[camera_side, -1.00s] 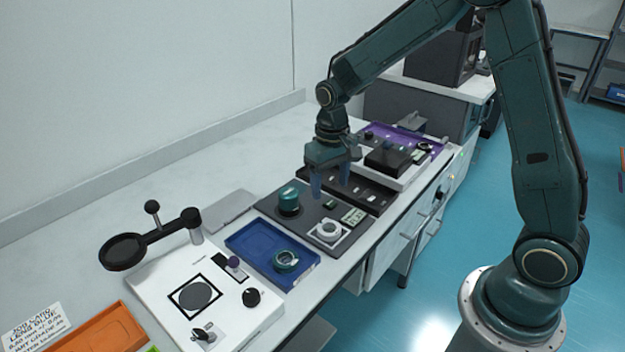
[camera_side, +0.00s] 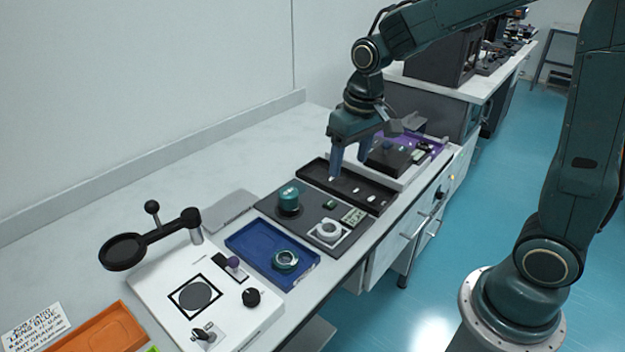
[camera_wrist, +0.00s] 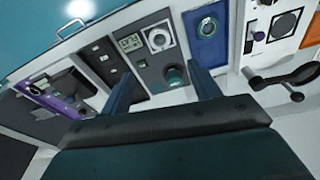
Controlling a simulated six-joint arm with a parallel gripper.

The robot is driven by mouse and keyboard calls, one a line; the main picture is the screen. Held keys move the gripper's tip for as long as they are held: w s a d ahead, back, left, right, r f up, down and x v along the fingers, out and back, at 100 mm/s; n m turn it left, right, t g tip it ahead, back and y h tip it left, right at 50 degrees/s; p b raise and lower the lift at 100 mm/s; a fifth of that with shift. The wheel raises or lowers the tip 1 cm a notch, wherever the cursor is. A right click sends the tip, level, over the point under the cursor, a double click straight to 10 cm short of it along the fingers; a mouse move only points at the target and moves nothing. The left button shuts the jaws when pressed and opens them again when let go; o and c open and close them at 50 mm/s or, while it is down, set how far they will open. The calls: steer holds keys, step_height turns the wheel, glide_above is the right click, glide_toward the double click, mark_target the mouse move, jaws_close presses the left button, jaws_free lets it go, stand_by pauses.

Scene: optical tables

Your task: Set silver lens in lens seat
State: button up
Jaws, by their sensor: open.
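My gripper (camera_side: 352,165) is open and appears empty, with its fingers pointing down above the black tray (camera_side: 318,167) that holds several small pale pieces. In the wrist view my gripper (camera_wrist: 163,75) shows as two spread fingers. A ring-shaped silver and teal piece (camera_side: 285,260) lies in the blue tray (camera_side: 240,234). A silver-white round mount (camera_side: 328,230) sits on the dark grey instrument plate; it also shows in the wrist view (camera_wrist: 159,39). I cannot tell for certain which piece is the silver lens or which is the lens seat.
A white plate (camera_side: 215,270) with a dark disc and knobs, a magnifier arm (camera_side: 150,240) and an orange tray (camera_side: 105,330) are at left. A purple tray (camera_side: 435,143) lies farther back. The wall-side bench is clear.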

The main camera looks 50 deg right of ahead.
steer(key=s+r+t, duration=0.2)
steer(key=s+r, duration=0.2)
steer(key=s, duration=0.5)
steer(key=s+a+r+n+t, duration=0.1)
steer(key=s+r, duration=0.3)
steer(key=s, duration=0.5)
steer(key=shift+a+r+n+t, duration=0.25)
steer(key=shift+a+n+t, duration=0.05)
steer(key=shift+t, duration=0.2)
